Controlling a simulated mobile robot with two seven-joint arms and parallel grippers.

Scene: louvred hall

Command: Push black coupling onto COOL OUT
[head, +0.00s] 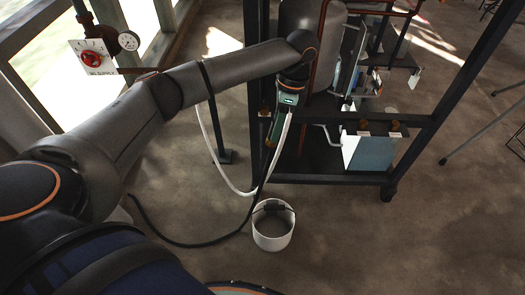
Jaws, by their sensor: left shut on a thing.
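My left gripper (272,140) reaches in from the left and points down beside the dark post of the rig. It is shut, and a black hose (259,188) runs up to its fingertips. The black coupling at that hose's end is mostly hidden by the fingers. A white hose (217,145) hangs in a loop and rises behind the gripper, where its end is hidden. I cannot make out a COOL OUT label; small tags near the gripper are too small to read. My right gripper is not in view.
A white bucket (272,238) with a dark thing at its rim stands on the floor below the gripper. The dark-framed rig (330,178) carries vessels, pipes and a pale blue box (370,152). A red valve (91,59) and gauge (129,41) are at left. Floor at lower right is clear.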

